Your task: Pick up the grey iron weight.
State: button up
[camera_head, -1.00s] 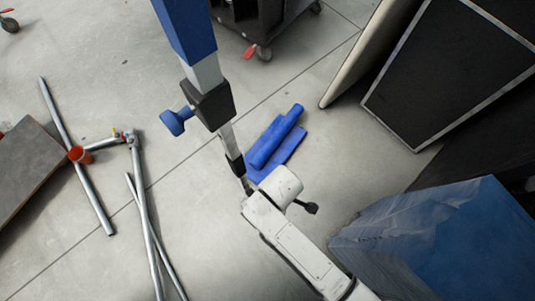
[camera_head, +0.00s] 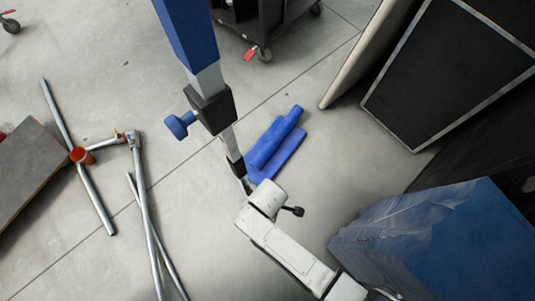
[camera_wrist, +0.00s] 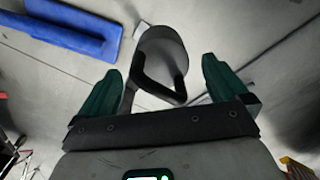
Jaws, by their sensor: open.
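The grey iron weight (camera_wrist: 162,50) shows in the wrist view as a rounded grey body with a dark looped handle toward me. My gripper (camera_wrist: 160,70) is open, with one green finger on each side of the weight and its handle. Gaps show between the fingers and the weight, and nothing is gripped. I cannot tell how far down the fingertips reach. In the head view the weight and the gripper's fingers are not visible; my white arm covers that area.
Metal pipes (camera_head: 143,200) lie at left, a dark wheeled cart (camera_head: 262,18) at top, a blue covered block (camera_head: 480,240) at right.

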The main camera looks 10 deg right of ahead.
notch_tip(320, 180, down, 2)
jog(key=shift+f, duration=0.25)
jog(key=shift+c, duration=0.5)
grip_shut()
jog(key=shift+w+a+r, duration=0.1)
jog(key=shift+r, duration=0.05)
dwell(0.4)
